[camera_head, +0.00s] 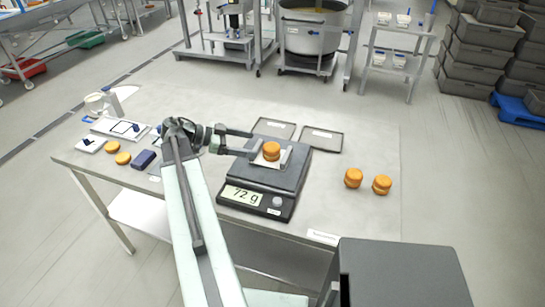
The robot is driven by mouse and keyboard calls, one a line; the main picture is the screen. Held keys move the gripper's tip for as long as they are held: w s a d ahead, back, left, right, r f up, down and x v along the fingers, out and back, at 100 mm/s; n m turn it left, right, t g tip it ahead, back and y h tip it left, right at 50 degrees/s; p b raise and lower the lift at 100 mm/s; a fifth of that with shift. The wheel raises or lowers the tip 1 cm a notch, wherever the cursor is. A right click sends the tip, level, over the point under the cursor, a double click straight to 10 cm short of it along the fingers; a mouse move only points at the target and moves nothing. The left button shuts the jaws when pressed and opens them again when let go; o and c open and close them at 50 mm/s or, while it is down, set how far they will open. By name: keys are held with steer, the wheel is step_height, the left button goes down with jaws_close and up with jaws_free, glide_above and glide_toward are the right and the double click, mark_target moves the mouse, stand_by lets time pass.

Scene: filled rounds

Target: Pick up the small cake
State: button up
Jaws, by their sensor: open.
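A small cake (271,151), round and golden-brown, sits on a white square on the platform of a black scale (265,181). The scale's display reads about 72 g. My gripper (254,145) is open just left of this cake, with its fingers pointing right toward it. Whether a finger touches the cake or the white square is hard to tell. Two more filled cakes stand on the table at the right, one at the left (353,178) and one at the right (382,185). Two flat rounds (117,152) lie at the table's left.
The steel table (330,205) holds two shallow grey trays (321,139) behind the scale. A dark blue block (144,159), white boards (120,128) and a white container (97,104) stand at the left. Table space between the scale and the right cakes is clear.

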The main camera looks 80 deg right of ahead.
mark_target(264, 148)
steer(key=b+x, duration=0.1)
steer(key=x, duration=0.2)
steer(key=b+x, duration=0.2)
steer(key=x, duration=0.2)
steer(key=shift+s+a+f, duration=0.1)
steer(key=shift+s+f, duration=0.15)
steer(key=shift+f, duration=0.1)
steer(key=shift+r, duration=0.1)
steer(key=c, duration=1)
